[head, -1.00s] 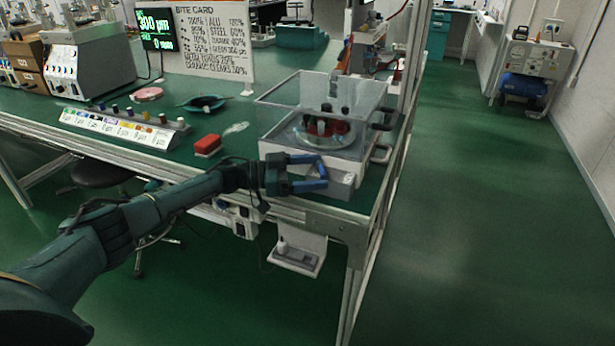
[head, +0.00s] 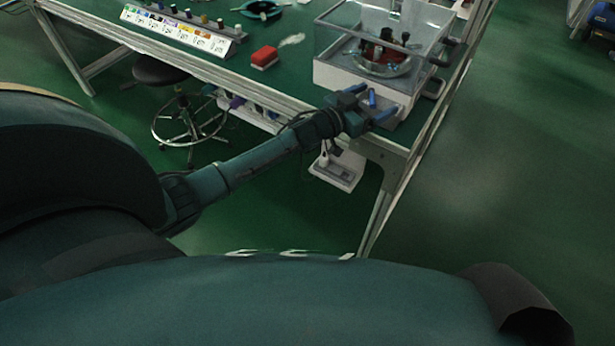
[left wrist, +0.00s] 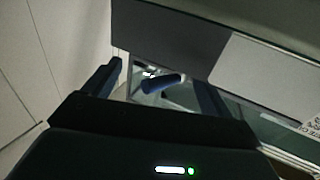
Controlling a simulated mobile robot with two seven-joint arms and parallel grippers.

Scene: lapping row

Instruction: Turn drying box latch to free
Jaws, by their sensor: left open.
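The drying box (head: 333,76) stands at the table's front right corner, with a pale base, a clear cover and dark fittings on its right side. A small blue piece (head: 372,98), which looks like its latch lever, shows at the front of the box. My left gripper (head: 377,101) is open at the box front, with its blue fingers on either side of this piece. In the left wrist view the blue piece (left wrist: 160,84) lies tilted between the open fingers (left wrist: 158,88). I cannot tell whether a finger touches it. My right gripper is not in view.
The green table (head: 290,80) carries a red block (head: 264,57), a dark dish (head: 262,9) and a rack of small samples (head: 180,28). A stool (head: 160,72) stands under the table. A white tray (head: 337,168) hangs below the table edge.

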